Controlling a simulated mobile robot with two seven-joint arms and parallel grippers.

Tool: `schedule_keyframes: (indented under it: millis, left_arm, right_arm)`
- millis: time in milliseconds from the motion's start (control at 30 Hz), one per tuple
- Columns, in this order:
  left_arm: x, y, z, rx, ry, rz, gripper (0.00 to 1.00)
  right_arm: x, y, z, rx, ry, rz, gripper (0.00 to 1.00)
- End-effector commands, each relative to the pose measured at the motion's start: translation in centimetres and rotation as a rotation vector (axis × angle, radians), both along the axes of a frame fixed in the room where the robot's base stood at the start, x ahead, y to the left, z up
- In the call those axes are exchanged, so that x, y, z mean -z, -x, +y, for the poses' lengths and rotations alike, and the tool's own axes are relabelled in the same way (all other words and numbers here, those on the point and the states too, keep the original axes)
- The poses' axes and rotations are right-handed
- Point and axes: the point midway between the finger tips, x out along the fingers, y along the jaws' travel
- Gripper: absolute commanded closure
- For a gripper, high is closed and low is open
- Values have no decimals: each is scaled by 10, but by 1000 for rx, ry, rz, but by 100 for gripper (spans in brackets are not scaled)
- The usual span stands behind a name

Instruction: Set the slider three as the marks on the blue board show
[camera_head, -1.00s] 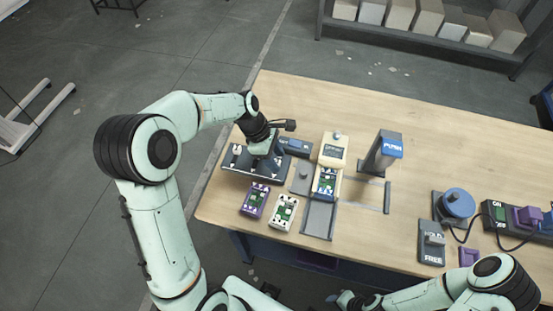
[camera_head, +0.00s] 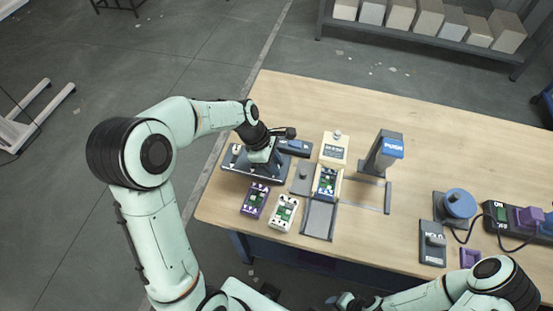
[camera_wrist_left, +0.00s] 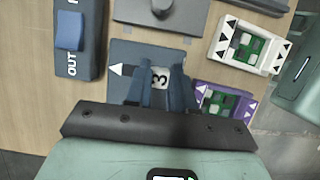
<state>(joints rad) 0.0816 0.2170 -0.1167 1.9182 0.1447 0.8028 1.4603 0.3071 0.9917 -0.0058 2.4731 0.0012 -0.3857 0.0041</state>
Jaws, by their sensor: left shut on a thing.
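The dark slider panel (camera_head: 270,177) lies at the left end of the wooden table. In the left wrist view the panel (camera_wrist_left: 125,55) shows a white triangle and a "3" label. My left gripper (camera_head: 262,168) is over this panel; in the wrist view its fingers (camera_wrist_left: 163,88) are shut at the "3", and the part between them is mostly hidden. A board with green and blue parts (camera_head: 327,182) sits in the cream holder. A purple board (camera_head: 255,199) and a white board (camera_head: 283,212) lie in front. My right gripper (camera_head: 345,300) is at the bottom edge, too small to read.
A grey post with a blue "PUSH" head (camera_head: 388,148) stands right of the cream device (camera_head: 334,148). A blue switch box (camera_head: 295,147) lies behind the slider panel. A blue round knob (camera_head: 458,203) and a "FREE" switch (camera_head: 432,242) stand further right. The table's back is clear.

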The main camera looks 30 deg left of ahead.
Motion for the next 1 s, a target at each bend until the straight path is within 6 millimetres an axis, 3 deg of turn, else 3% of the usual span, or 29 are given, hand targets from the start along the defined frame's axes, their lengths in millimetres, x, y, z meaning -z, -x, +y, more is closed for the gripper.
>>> schedule_keyframes:
  millis: [200,233,300,667,767,1000]
  left_arm:
    - [1,4,-1,5,3,14,100]
    - [1,5,-1,5,4,15,74]
    - [1,4,-1,5,3,14,51]
    - [-3,3,1,3,2,8,51]
    - [-14,4,5,3,3,7,51]
    - [-63,8,24,2,2,3,51]
  right_arm:
    - [0,0,0,0,0,0,57]
    - [0,0,0,0,0,0,57]
    - [0,0,0,0,0,0,57]
    - [-1,0,0,0,0,-1,57]
    - [-3,-2,0,0,0,-2,57]
    - [-11,-8,0,0,0,-9,57]
